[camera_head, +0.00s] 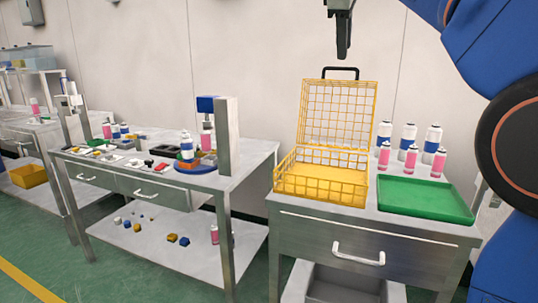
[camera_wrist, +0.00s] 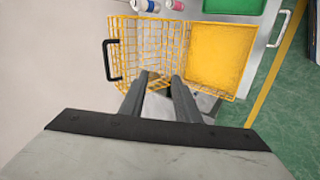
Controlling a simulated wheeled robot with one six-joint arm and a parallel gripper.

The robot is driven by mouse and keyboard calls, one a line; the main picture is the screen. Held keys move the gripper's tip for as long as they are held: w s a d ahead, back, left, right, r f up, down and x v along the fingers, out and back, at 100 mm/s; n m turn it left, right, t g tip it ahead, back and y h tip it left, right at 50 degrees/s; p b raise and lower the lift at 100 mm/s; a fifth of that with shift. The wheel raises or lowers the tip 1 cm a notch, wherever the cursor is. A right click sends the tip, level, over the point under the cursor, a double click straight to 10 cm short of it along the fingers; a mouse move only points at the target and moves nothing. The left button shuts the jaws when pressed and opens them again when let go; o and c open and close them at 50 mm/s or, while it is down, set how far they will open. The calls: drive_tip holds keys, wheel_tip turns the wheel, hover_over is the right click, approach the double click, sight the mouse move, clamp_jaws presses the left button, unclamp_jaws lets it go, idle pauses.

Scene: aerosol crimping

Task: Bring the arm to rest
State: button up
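My gripper (camera_head: 343,40) hangs pointing down at the top of the head view, in front of the wall and above the yellow wire basket (camera_head: 322,182). In the wrist view my gripper (camera_wrist: 160,85) shows two dark fingers standing apart with nothing between them. The basket's wire lid stands upright with a black handle (camera_head: 341,69); the basket also shows beyond the fingers in the wrist view (camera_wrist: 219,54). No item is held. The blue links of my arm fill the right side of the head view.
A green tray (camera_head: 424,199) lies right of the basket on the metal cabinet (camera_head: 365,237), with several white-and-blue and pink cans behind it. A left workbench (camera_head: 254,157) carries a crimping stand (camera_head: 227,130), cans and small parts. The space around my gripper looks clear.

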drive_tip(key=s+d+f+m, duration=0.3)
drive_tip(key=s+f, duration=0.8)
drive_tip(key=f, duration=0.6)
drive_tip(key=s+d+f+m+g+y, duration=0.1)
drive_tip(key=s+d+f+m, duration=0.2)
drive_tip(key=s+f, duration=0.9)
drive_tip(key=s+d+f+m+g+y, duration=0.1)
drive_tip(key=s+d+f+m, duration=0.2)
drive_tip(key=s+f, duration=0.9)
wheel_tip(320, 180, down, 10)
drive_tip(key=m, duration=0.3)
drive_tip(key=shift+s+d+f+m, duration=0.2)
drive_tip(key=shift+d+m, duration=0.1)
drive_tip(key=shift+d, duration=0.1)
